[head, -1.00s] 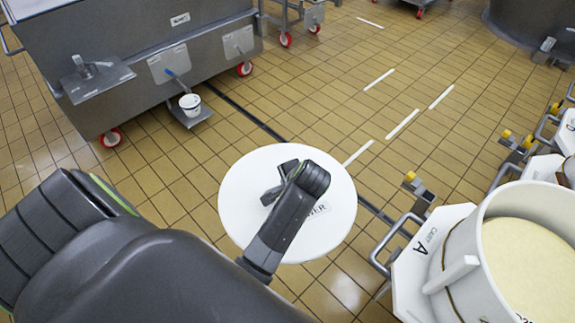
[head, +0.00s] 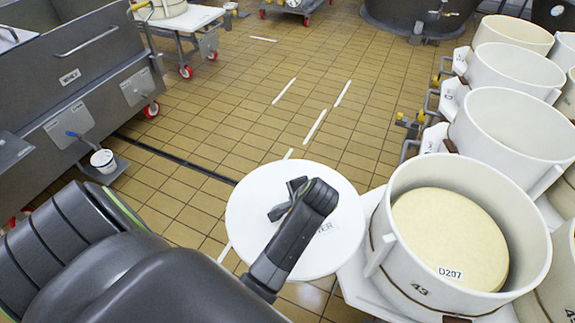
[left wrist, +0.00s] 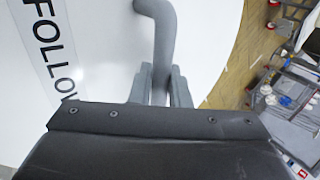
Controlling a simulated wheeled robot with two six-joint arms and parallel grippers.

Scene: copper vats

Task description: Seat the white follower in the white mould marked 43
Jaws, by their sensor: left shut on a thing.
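The white follower (head: 252,212) is a round flat disc with a dark handle and a partly hidden label. My left gripper (head: 288,197) is shut on its handle and holds it over the floor, left of the moulds. In the left wrist view the fingers (left wrist: 160,88) close around the grey handle (left wrist: 158,35), with the follower's label (left wrist: 50,45) beside it. The white mould marked 43 (head: 407,285) stands at the lower right, open at the top. A pale block labelled D207 (head: 450,230) lies inside, below the rim. The right gripper is not in view.
More white moulds, such as this one (head: 515,125), line the right side on white carts, close to mould 43. A grey steel vat (head: 85,75) with a small white bucket (head: 103,160) stands at left. The tiled floor (head: 235,110) between is clear.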

